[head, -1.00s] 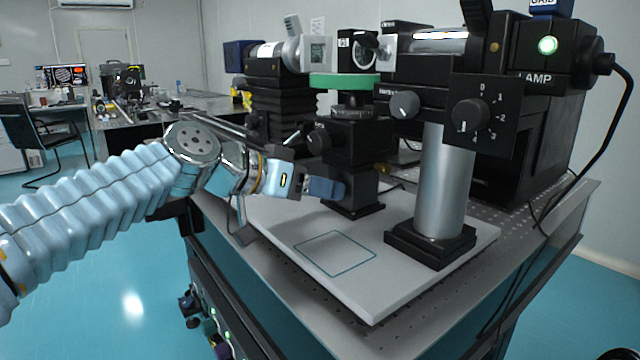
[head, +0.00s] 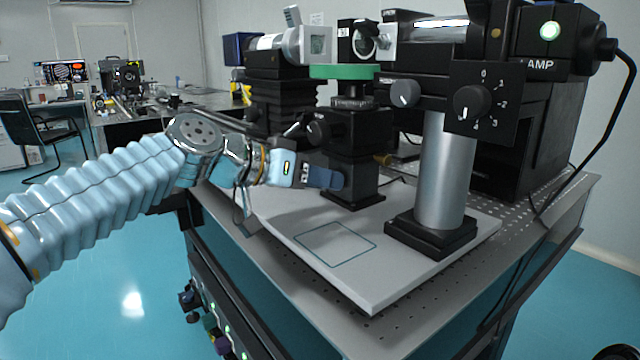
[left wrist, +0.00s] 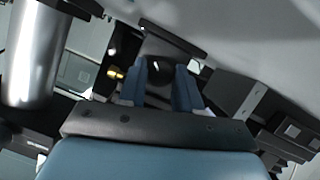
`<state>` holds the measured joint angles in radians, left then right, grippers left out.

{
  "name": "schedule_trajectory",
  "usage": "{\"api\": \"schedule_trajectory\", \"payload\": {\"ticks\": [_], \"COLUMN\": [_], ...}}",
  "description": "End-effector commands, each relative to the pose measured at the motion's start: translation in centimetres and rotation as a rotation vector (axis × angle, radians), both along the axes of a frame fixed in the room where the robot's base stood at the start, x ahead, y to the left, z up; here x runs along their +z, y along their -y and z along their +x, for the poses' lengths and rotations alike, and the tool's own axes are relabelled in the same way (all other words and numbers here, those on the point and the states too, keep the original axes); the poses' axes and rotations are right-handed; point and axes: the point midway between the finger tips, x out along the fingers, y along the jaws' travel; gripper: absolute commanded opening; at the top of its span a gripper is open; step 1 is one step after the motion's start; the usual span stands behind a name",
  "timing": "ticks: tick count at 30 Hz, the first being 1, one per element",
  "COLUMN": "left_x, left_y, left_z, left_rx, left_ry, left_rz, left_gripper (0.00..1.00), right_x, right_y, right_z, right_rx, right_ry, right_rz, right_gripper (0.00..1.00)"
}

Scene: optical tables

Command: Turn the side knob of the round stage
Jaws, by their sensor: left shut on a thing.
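The round stage has a green-rimmed top (head: 345,72) above a black body (head: 357,130) on a dark post. My left gripper (head: 335,181) reaches in from the left beside the lower part of this stage. In the left wrist view, its two blue fingers (left wrist: 161,85) are on either side of a black round side knob (left wrist: 168,68) with a short white mark, shut on it. In the head view the fingers hide that knob. Another black knob (head: 318,129) sticks out higher on the body, above the fingers. My right gripper is not in view.
A silver column (head: 445,180) stands on the white base plate (head: 375,285) to the right of the stage. A brass screw (head: 382,159) shows behind the stage post. A dial box (head: 483,97) hangs at right. The front of the plate is clear.

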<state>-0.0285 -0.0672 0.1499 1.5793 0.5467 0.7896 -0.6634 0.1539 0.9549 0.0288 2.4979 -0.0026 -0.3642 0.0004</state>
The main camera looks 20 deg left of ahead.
Motion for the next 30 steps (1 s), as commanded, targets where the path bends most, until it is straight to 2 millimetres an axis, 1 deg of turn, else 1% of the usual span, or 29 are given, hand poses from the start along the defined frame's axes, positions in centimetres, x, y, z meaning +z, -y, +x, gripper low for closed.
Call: {"api": "schedule_trajectory", "payload": {"ticks": [5, 6, 10, 11, 19, 22, 26, 30], "left_x": [0.1, 0.1, 0.1, 0.1, 0.1, 0.3, 1.1, 2.5], "left_y": [0.0, 0.0, 0.0, 0.0, -0.1, -0.6, -2.1, -4.4], "left_z": [0.0, 0.0, 0.0, 0.0, 0.0, -0.5, -2.0, -4.4], "left_rx": [0.002, 0.002, 0.002, 0.001, 0.001, 0.003, 0.004, 0.005], "left_ry": [0.001, 0.001, 0.001, 0.001, 0.001, 0.002, 0.004, 0.005], "left_rz": [0.0, 0.001, 0.001, 0.002, 0.002, 0.001, 0.001, 0.001], "left_gripper": [0.03, 0.36, 0.56, 0.59, 0.59, 0.59, 0.59, 0.59], "right_x": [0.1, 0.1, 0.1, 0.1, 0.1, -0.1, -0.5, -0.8], "right_y": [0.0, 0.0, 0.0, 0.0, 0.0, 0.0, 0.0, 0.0], "right_z": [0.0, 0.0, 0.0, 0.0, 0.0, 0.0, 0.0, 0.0], "right_rx": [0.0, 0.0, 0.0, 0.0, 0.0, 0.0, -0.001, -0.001], "right_ry": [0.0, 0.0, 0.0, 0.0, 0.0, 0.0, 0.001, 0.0], "right_rz": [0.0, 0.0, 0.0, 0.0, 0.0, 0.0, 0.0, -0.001], "right_gripper": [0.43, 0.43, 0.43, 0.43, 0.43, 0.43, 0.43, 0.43]}}
